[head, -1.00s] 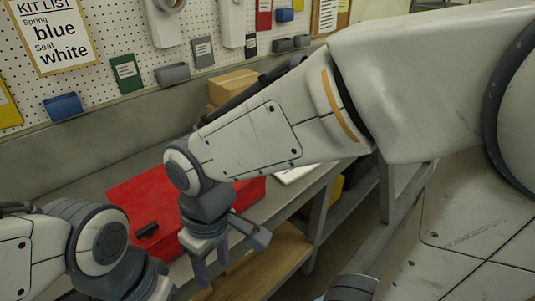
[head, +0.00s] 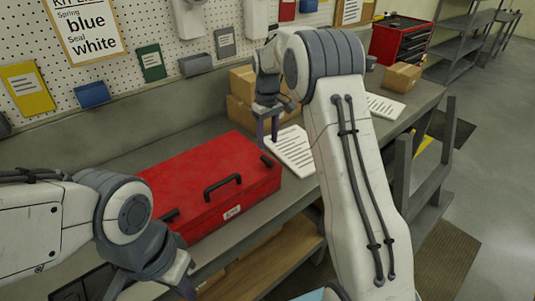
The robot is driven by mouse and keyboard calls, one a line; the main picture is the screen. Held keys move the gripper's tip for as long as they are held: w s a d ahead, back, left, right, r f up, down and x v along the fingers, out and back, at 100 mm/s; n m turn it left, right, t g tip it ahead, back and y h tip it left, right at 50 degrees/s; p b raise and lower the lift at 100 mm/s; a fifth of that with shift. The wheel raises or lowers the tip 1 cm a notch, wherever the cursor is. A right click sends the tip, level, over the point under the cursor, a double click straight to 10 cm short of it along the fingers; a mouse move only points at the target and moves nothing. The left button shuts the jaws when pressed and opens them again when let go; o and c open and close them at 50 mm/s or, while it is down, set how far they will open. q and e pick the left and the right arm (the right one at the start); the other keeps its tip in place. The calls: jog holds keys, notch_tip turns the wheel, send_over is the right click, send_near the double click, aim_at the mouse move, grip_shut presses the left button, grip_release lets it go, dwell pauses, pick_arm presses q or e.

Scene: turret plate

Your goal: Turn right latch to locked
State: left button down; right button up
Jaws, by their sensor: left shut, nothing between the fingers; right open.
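A red case (head: 190,172) with its lid down lies on the grey workbench. It has a black handle (head: 222,186) along the front. A small dark latch (head: 268,161) shows at the right end of the front top edge; its turned position is too small to tell. Another dark latch-like part (head: 170,215) shows at the left end, partly behind my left arm. My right gripper (head: 267,130) is open and empty, pointing down above and behind the right latch, apart from it. My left gripper (head: 186,288) is shut at the bottom edge, below the case's front.
White printed sheets (head: 290,150) lie right of the case. Cardboard boxes (head: 240,112) stand against the back wall. A pegboard with a kit list (head: 85,30) and small bins is above the bench. A red drawer cabinet (head: 398,40) stands at the far right.

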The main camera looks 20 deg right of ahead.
aim_at(267, 160)
notch_tip(267, 160, down, 7)
jog(key=shift+f+p, duration=0.15)
jog(key=shift+p, duration=0.75)
grip_shut()
